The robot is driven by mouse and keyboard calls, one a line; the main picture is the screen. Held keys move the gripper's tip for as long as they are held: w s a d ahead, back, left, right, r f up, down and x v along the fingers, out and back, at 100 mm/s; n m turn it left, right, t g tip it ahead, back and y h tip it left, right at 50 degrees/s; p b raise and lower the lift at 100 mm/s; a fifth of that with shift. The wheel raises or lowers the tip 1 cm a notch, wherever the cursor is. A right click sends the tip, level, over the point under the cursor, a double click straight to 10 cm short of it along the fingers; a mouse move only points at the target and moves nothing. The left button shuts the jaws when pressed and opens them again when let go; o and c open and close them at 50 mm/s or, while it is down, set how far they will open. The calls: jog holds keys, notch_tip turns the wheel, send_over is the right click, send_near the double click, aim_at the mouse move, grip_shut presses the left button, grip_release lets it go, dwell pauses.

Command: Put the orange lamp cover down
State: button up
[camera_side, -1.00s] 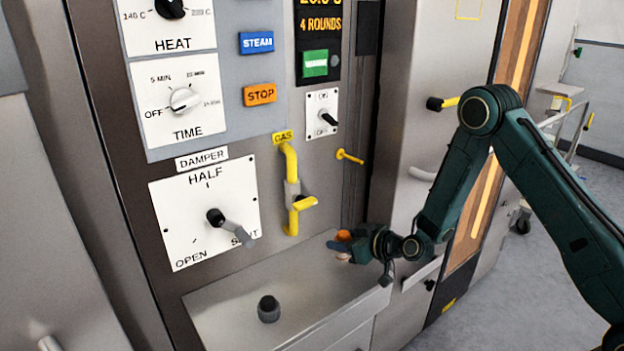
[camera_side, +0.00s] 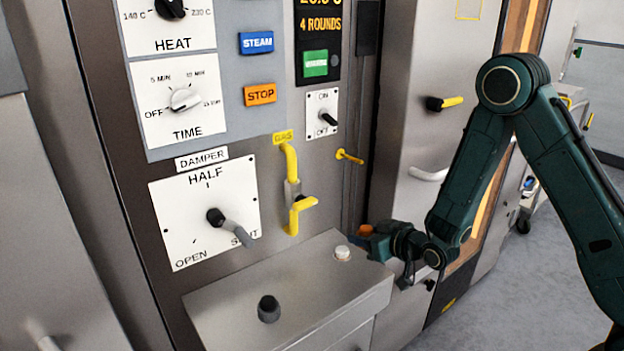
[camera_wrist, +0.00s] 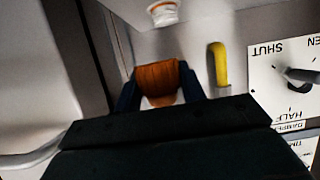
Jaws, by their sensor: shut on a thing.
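The orange lamp cover (camera_wrist: 160,82) is between the two dark fingers of my gripper (camera_wrist: 160,97) in the wrist view. In the side view the orange cover (camera_side: 366,229) shows as a small patch at the tip of my gripper (camera_side: 368,238), just right of the steel ledge. My gripper is shut on the cover and holds it in the air. A small white lamp base (camera_side: 342,253) stands bare on the ledge's right end; a white round piece with an orange ring, apparently this base (camera_wrist: 163,12), shows at the top of the wrist view.
The steel ledge (camera_side: 300,318) carries a dark knob (camera_side: 268,309) near its left part. The yellow gas lever (camera_side: 293,215) and a yellow peg (camera_side: 349,157) stick out of the panel behind. The damper handle (camera_side: 231,229) is further left.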

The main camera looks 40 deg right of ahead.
jog(key=shift+s+r, duration=0.1)
jog(key=shift+r, duration=0.05)
jog(key=shift+a, duration=0.1)
jog(key=shift+w+a+r+n+y, duration=0.4)
jog(key=shift+w+a+r+y, duration=0.1)
jog(key=shift+a, duration=0.2)
jog(key=s+a+r+n+g+y, duration=0.1)
jog(key=a+r+n+g+y, duration=0.2)
jog(key=a+r+n+y, duration=0.5)
jog(key=shift+s+a+r+g+y, duration=0.2)
jog(key=shift+a+r+g+y, duration=0.15)
jog(key=shift+a+r, duration=1.85)
notch_tip(320, 180, down, 16)
jog(key=shift+f, duration=0.15)
